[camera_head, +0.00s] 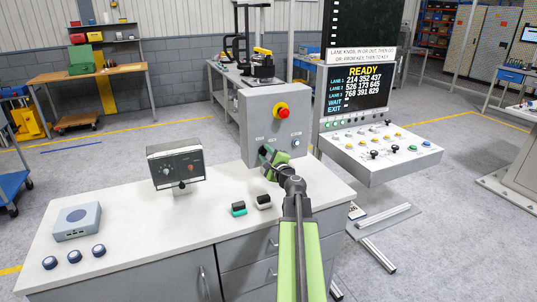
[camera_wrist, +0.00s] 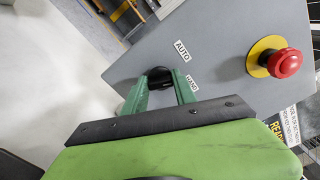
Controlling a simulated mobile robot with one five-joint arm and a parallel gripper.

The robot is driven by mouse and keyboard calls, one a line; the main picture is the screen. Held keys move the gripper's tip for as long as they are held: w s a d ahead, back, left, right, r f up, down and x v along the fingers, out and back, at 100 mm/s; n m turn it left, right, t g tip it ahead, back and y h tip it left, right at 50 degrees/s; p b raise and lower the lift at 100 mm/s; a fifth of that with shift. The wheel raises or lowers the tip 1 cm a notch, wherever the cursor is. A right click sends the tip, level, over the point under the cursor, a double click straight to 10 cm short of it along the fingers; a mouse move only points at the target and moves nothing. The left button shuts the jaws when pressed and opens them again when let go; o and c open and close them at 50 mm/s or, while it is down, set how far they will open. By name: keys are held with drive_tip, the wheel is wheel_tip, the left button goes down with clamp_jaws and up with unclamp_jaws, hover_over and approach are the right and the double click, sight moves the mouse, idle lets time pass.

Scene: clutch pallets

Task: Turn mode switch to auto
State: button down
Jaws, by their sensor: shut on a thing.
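The mode switch is a black knob (camera_wrist: 160,76) on the grey control box (camera_head: 249,105). In the wrist view the labels AUTO (camera_wrist: 181,50) and HAND (camera_wrist: 191,84) are beside it. My gripper (camera_wrist: 160,88) has its two green fingers around the knob, one on each side, shut on it. I cannot tell which label the knob points at. In the head view my gripper (camera_head: 268,154) is at the lower left of the box's front face and hides most of the knob.
A red emergency stop button (camera_head: 281,111) on a yellow base sits on the same box, above the knob. A small blue-white button (camera_head: 296,142) is to its lower right.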

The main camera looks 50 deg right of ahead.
drive_tip(key=n, duration=0.4)
drive_tip(key=shift+d+n, duration=0.15)
drive_tip(key=shift+n, duration=0.15)
idle(0.4)
drive_tip(key=c, duration=1)
unclamp_jaws()
drive_tip(key=shift+n, duration=0.3)
drive_tip(key=shift+f, duration=0.1)
